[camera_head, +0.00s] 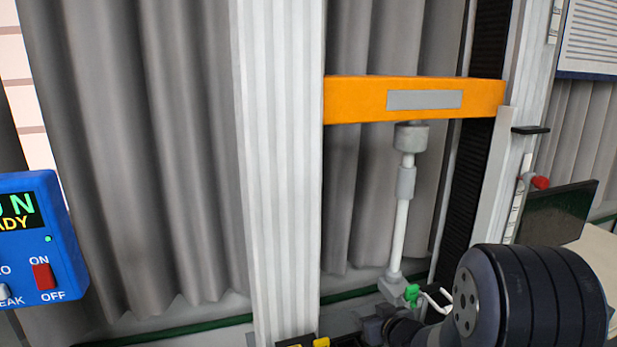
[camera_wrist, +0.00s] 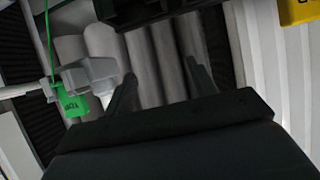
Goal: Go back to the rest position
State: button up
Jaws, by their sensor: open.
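My gripper (camera_wrist: 160,88) is open in the wrist view. Its two dark fingers stand apart, with nothing between them but grey curtain behind. In the head view my dark arm link fills the lower right, and the fingers are not clear there. A green tag (camera_head: 413,294) sits by a white hook-shaped handle (camera_head: 436,300) at the foot of the white rod, close to my arm. The green tag (camera_wrist: 72,104) also shows in the wrist view, left of the fingers and apart from them, below a grey fitting (camera_wrist: 92,74).
An orange crossbeam (camera_head: 415,100) spans between upright columns, with a white rod (camera_head: 402,215) below it. A pale column (camera_head: 282,170) stands left of it. A blue control box (camera_head: 40,240) is at far left. A dark screen (camera_head: 557,215) stands behind my arm at right.

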notch_tip(320, 180, down, 3)
jog(key=shift+w+f, duration=0.1)
jog(key=shift+f, duration=0.1)
jog(key=shift+d+f, duration=0.15)
jog(key=shift+v, duration=1)
